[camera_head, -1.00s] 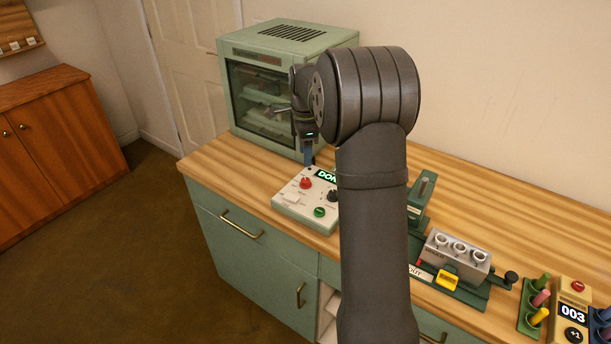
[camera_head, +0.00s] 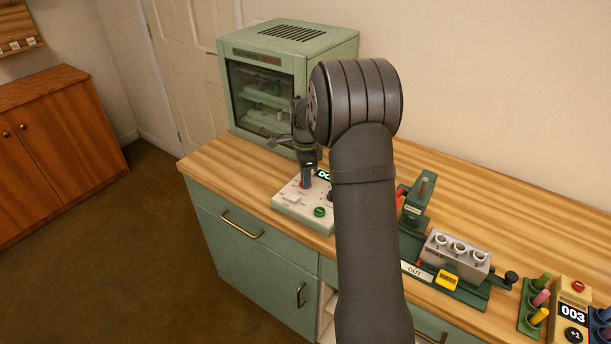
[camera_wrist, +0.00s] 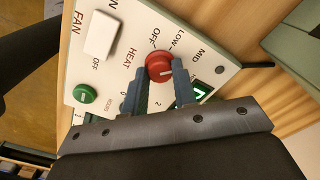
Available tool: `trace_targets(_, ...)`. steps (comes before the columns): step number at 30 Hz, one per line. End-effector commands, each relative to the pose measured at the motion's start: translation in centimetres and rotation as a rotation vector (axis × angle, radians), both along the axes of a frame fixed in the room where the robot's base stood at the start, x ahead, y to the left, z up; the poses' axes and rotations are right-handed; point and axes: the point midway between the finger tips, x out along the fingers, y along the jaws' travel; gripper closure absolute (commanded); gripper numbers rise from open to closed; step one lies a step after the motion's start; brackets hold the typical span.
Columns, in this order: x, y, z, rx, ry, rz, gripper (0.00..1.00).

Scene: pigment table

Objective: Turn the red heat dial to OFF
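The red heat dial (camera_wrist: 159,67) is on the white control panel (camera_wrist: 115,80), beside the printed word HEAT. OFF, LOW and MID are printed around its far side in the wrist view. A pale line crosses the dial's face, but I cannot tell which mark it points to. My gripper (camera_wrist: 160,72) has its two blue-grey fingertips apart, one on each side of the dial. Whether they touch it is unclear. In the head view, my gripper (camera_head: 306,182) is down at the panel (camera_head: 288,210) and mostly hides the dial.
A white fan switch (camera_wrist: 101,34) and a green button (camera_wrist: 85,94) are near the dial. A lit display (camera_wrist: 199,91) is close to the right finger. The green oven-like cabinet (camera_head: 240,52) stands behind the panel. A green fixture (camera_head: 480,292) is to the right.

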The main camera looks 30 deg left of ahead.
Motion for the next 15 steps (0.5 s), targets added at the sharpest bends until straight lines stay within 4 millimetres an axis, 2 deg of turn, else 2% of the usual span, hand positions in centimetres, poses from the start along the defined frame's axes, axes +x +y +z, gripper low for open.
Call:
trace_targets(1, 0.0, 0.0, 0.02, 0.0, 0.0, 0.0, 0.86)
trace_targets(3, 0.0, 0.0, 0.02, 0.0, 0.0, 0.0, 0.97)
trace_targets(15, 0.01, 0.01, 0.04, 0.0, 0.0, 0.072, 0.97)
